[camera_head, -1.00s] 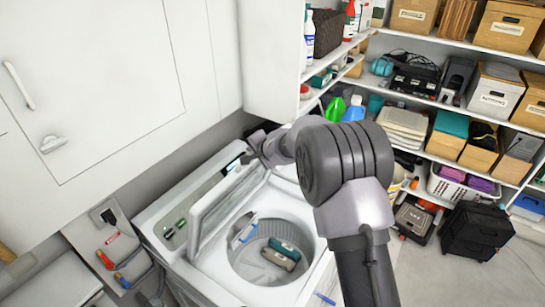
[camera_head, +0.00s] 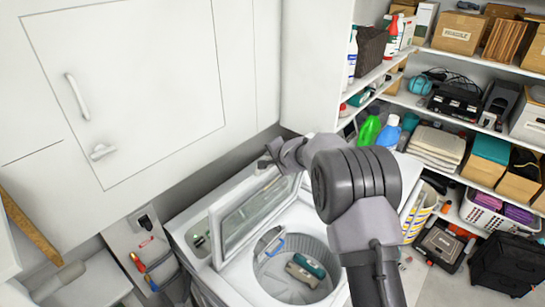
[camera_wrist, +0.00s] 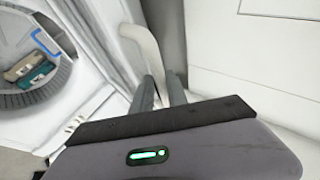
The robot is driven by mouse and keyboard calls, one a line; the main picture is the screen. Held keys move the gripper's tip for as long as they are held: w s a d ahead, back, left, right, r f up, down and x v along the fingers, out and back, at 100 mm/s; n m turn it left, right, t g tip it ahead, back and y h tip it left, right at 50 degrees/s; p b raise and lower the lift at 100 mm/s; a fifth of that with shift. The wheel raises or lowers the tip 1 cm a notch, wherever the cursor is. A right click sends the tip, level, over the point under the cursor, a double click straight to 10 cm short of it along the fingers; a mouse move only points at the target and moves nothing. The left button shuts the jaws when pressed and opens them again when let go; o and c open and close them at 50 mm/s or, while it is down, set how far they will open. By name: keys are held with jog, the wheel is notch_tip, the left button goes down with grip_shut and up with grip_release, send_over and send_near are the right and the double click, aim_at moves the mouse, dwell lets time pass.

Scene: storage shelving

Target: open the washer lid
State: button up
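The washer (camera_head: 215,284) is a white top-loader. Its lid (camera_head: 258,211), a white frame with a clear panel, stands raised and tilted back at a steep angle. The open drum (camera_head: 296,266) below shows in the head view and at the left of the wrist view (camera_wrist: 58,88). My gripper (camera_head: 268,163) is by the lid's upper edge; whether it touches the lid is unclear. In the wrist view its two dark fingers (camera_wrist: 161,92) are apart, with a pale curved bar showing beyond and between them. I see no lid edge clamped there.
White cabinet doors (camera_head: 150,60) with handles (camera_head: 77,97) stand behind the washer. Stocked shelves (camera_head: 470,118) fill the right side. A black drawer unit (camera_head: 505,262) stands at lower right.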

jog(key=shift+s+d+r+b, duration=0.1)
jog(key=shift+s+r+b, duration=0.1)
jog(key=shift+b, duration=0.15)
jog(key=b+v, duration=0.3)
jog(key=v, duration=1.3)
jog(key=shift+s+d+r, duration=0.2)
jog(key=shift+s, duration=0.05)
jog(key=shift+c, duration=0.4)
